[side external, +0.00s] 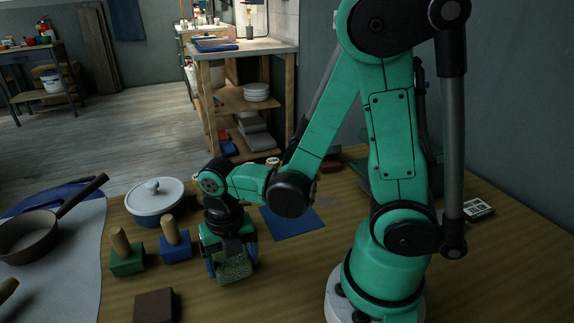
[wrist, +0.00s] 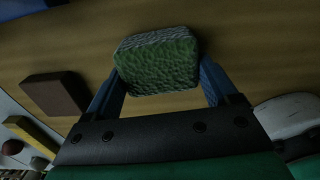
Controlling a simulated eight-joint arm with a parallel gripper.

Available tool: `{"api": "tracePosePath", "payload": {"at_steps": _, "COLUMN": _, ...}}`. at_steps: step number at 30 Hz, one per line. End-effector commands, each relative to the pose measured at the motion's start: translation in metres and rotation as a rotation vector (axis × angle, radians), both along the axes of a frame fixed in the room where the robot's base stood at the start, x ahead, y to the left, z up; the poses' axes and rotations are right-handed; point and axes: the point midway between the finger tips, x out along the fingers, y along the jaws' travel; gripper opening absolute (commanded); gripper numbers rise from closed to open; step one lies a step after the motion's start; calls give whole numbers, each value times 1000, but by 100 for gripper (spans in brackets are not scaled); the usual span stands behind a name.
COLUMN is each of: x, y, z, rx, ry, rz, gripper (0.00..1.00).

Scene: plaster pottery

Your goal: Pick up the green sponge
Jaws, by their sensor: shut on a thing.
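The green sponge (wrist: 158,62) is a rough, speckled block between the two blue fingers of my gripper (wrist: 160,82) in the wrist view. My gripper is shut on it, with a finger at each side. In the side view my gripper (side external: 232,266) points down at the table with the sponge (side external: 234,268) low between its fingers. I cannot tell whether the sponge touches the table or is just above it.
A dark brown block (side external: 155,305) lies in front on the wooden table. Stamps with wooden handles, one green (side external: 127,262) and one blue (side external: 176,247), stand left of my gripper. A lidded blue pot (side external: 155,203) is behind them. A pan (side external: 27,236) lies far left.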

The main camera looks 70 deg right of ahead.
Motion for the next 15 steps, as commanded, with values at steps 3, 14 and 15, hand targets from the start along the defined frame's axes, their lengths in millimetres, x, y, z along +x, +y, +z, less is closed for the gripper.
{"api": "tracePosePath", "payload": {"at_steps": 3, "x": 0, "y": 0, "z": 4, "rx": 0, "ry": 0, "rz": 0, "gripper": 31}}
{"api": "tracePosePath", "payload": {"at_steps": 14, "x": 0, "y": 0, "z": 46, "rx": 0, "ry": 0, "rz": 0, "gripper": 31}}
{"api": "tracePosePath", "payload": {"at_steps": 15, "x": -1, "y": 0, "z": 53, "rx": 0, "ry": 0, "rz": 0, "gripper": 31}}
